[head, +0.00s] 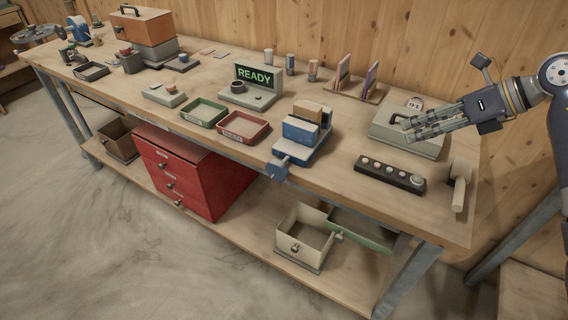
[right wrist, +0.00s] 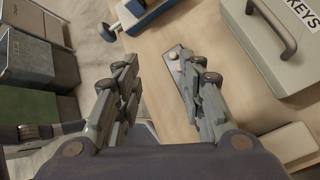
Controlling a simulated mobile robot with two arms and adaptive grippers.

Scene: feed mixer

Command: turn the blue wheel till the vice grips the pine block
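The blue vice (head: 318,150) stands near the bench's front edge in the head view. Its blue wheel (head: 279,171) sticks out over the edge at the front. The pine block (head: 308,110) stands upright behind the front blue jaw; whether both jaws touch it I cannot tell. My right gripper (head: 408,130) is open and empty, above the grey key box and well right of the vice. Its spread fingers show in the right wrist view (right wrist: 160,95), with part of the vice (right wrist: 150,14) at the top. My left gripper is in neither view.
The grey key box (head: 425,147) with a handle lies under my right gripper. A black button strip (head: 390,174) and a mallet (head: 460,185) lie in front of it. Red (head: 243,127) and green (head: 204,113) trays and a READY display (head: 255,78) stand left of the vice.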

